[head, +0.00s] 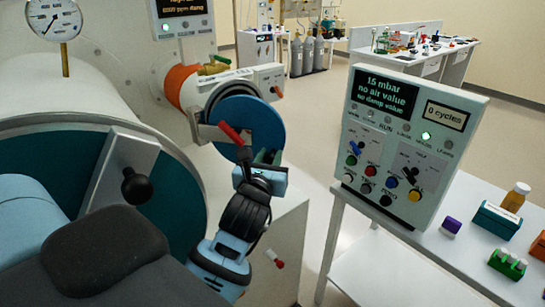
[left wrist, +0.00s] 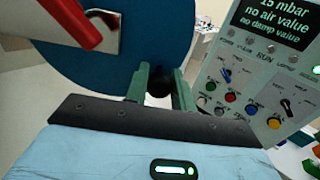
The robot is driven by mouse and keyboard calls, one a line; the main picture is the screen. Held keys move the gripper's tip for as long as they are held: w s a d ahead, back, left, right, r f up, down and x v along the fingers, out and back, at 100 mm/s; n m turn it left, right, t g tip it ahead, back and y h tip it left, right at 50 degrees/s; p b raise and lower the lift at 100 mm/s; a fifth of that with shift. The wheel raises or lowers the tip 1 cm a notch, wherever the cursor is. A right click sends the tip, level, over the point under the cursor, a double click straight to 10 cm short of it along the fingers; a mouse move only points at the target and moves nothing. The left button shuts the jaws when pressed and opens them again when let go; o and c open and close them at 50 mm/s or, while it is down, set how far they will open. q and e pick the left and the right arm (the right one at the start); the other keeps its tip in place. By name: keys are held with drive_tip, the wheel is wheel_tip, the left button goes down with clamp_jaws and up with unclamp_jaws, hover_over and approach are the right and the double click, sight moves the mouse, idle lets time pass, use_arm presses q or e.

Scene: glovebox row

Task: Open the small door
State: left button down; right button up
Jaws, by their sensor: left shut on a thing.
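The small door is a round blue disc (head: 262,120) at the near end of the small antechamber (head: 182,84). It fills the upper left of the left wrist view (left wrist: 130,62). A red lever (head: 231,133) lies across its left side. My left gripper (head: 268,157) is at the lower part of the disc. In the left wrist view its green fingers are shut on a black knob (left wrist: 160,80) on the door's face. The head view hides most of the knob, and I cannot tell there whether the door stands slightly ajar. My right gripper is not in view.
A control panel (head: 408,143) stands close to the right, reading 15 mbar. A large round door (head: 183,190) with a black knob (head: 136,185) is at the left. A white table (head: 400,265) holds small boxes and a bottle. Floor (head: 315,130) shows between antechamber and panel.

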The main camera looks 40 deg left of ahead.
use_arm(q)
drive_tip(key=shift+s, duration=0.2)
idle(0.4)
drive_tip(key=c, duration=1.2)
unclamp_jaws()
drive_tip(key=shift+d, duration=0.1)
drive_tip(key=shift+b+v, duration=0.4)
drive_tip(key=shift+v, duration=3.5)
